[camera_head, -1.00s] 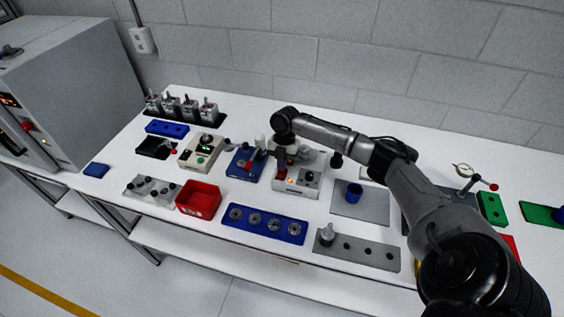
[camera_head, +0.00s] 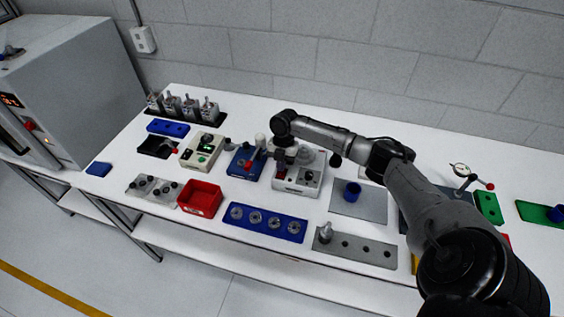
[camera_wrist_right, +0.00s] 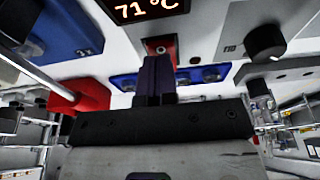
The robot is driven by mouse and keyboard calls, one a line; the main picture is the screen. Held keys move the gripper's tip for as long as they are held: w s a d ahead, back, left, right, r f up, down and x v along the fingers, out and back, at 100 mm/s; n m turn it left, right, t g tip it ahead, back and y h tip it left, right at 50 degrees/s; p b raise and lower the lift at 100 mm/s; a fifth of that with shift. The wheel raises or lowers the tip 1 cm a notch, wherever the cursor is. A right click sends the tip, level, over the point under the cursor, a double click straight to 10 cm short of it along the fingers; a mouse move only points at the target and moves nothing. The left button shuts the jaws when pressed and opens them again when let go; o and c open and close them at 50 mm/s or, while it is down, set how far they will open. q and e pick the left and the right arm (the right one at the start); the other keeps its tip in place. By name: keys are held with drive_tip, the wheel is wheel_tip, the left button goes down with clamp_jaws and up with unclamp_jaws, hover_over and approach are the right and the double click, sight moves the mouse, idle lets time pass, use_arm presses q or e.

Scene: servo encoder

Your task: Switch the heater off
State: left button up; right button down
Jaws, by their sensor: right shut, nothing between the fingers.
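The heater (camera_head: 311,190) is a pale box in the middle of the bench. In the right wrist view its display (camera_wrist_right: 145,9) reads 71 °C, and a black knob (camera_wrist_right: 266,43) sits on its panel. A small switch on a red plate (camera_wrist_right: 160,47) lies below the display. My right gripper (camera_head: 279,158) is over the heater's left side, pointing down. In the wrist view its shut, empty fingers (camera_wrist_right: 157,75) are at the red plate, partly covering it; I cannot tell whether they touch the switch. My left gripper is not in view.
A blue fixture with a red part (camera_head: 245,163) stands close to the heater's left. A red bin (camera_head: 200,198), a blue tray with several rings (camera_head: 264,223) and a grey plate (camera_head: 355,246) lie in front.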

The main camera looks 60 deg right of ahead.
drive_tip(key=shift+a+r, duration=0.1)
drive_tip(key=shift+a, duration=0.15)
drive_tip(key=shift+r+p, duration=0.45)
drive_tip(key=shift+p, duration=0.25)
drive_tip(key=p+v, duration=0.1)
drive_tip(key=v, duration=0.1)
drive_tip(key=p+v, duration=0.1)
drive_tip(key=p, duration=0.1)
drive_tip(key=shift+s+a+r, duration=0.1)
drive_tip(key=shift+r, duration=0.35)
drive_tip(key=w+d+r+b, duration=0.1)
drive_tip(key=d+r, duration=0.3)
drive_tip(key=r, duration=0.4)
drive_tip(key=shift+d, duration=0.25)
